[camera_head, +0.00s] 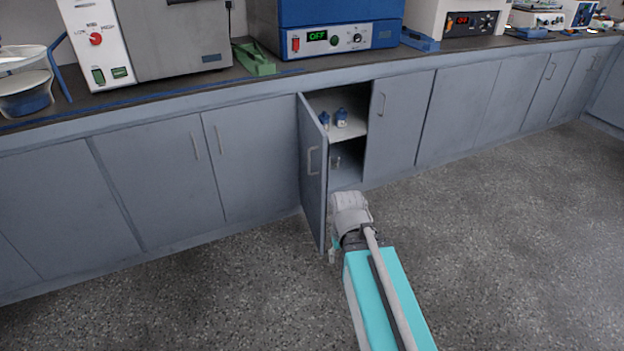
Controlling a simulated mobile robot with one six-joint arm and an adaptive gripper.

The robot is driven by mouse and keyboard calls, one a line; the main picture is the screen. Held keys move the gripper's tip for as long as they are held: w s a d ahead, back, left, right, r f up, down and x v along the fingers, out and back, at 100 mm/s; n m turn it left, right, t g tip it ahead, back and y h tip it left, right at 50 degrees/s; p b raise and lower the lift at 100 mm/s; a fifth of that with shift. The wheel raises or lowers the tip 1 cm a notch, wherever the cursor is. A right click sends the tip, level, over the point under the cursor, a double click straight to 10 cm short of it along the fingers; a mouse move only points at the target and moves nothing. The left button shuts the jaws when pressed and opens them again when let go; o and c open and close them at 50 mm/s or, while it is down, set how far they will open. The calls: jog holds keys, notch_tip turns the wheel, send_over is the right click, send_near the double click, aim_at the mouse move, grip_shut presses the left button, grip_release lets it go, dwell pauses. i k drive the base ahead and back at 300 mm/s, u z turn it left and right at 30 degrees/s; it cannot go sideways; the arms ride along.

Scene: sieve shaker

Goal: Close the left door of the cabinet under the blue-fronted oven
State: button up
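The left door (312,176) of the cabinet under the blue-fronted oven (330,28) stands swung open, sticking out into the room, with a bar handle (313,160) on the face I see. The right door (398,118) of that cabinet is shut. My arm reaches in from the lower right. Its end, near my gripper (332,250), is by the lower free edge of the open door, on the right, opening side. The fingers are mostly hidden behind the wrist, so I cannot tell if they touch the door or are open.
Inside the cabinet, small blue-capped bottles (341,118) stand on a shelf (350,100), with a small item (336,162) below. Shut grey cabinets line both sides. The speckled floor (480,250) is clear. A green object (254,58) lies on the countertop left of the oven.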

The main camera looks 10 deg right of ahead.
aim_at(314, 142)
jog(key=i, duration=0.85)
jog(key=u, duration=0.05)
